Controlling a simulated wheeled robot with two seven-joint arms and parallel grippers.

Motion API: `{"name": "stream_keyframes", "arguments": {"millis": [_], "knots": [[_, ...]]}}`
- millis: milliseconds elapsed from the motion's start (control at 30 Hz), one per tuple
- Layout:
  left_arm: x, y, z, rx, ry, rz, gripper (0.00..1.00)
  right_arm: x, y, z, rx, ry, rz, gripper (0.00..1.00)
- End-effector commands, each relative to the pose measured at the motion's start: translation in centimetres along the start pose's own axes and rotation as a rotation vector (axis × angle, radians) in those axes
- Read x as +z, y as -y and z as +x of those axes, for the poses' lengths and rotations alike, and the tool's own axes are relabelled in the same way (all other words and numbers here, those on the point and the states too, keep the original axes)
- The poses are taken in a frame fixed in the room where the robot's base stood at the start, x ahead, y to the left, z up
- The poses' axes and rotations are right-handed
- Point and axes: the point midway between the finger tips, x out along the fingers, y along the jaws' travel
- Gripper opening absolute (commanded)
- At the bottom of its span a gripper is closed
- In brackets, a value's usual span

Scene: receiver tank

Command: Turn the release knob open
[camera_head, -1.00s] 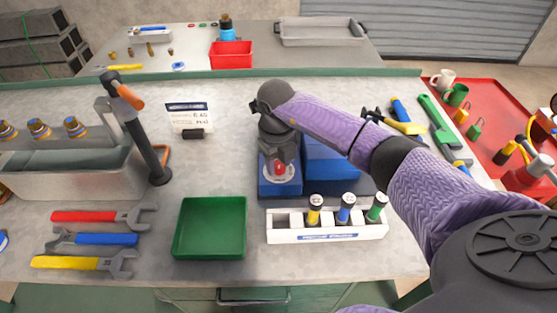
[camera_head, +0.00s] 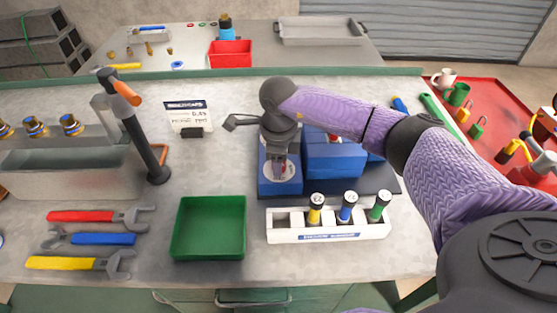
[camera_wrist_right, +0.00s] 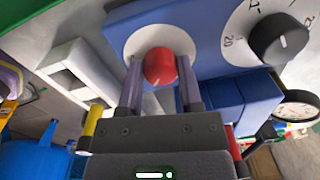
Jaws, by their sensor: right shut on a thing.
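The red release knob (camera_wrist_right: 160,68) sits on a pale round plate on a blue block (camera_wrist_right: 112,35) in the right wrist view. My right gripper (camera_wrist_right: 161,88) has one finger on each side of the knob and is shut on it. In the head view my right gripper (camera_head: 279,170) points down onto the small blue block (camera_head: 266,185) and hides most of the knob. My left gripper is not in view.
A black dial (camera_wrist_right: 280,36) and a round gauge (camera_wrist_right: 298,106) are near the knob. A white rack (camera_head: 328,234) with coloured cylinders stands in front, and a green tray (camera_head: 208,228) lies to the left. A hammer-like tool (camera_head: 135,125) stands further left.

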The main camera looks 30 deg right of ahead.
Motion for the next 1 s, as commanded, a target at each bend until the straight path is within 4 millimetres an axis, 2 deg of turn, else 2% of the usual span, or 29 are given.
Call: {"name": "stream_keyframes", "arguments": {"millis": [600,1000], "knots": [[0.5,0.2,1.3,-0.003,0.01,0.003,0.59,0.0,0.1,0.0,-0.005,0.021,-0.544,0.0],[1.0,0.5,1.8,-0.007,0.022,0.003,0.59,0.0,0.1,-0.1,-0.004,0.027,-0.734,0.0]]}}
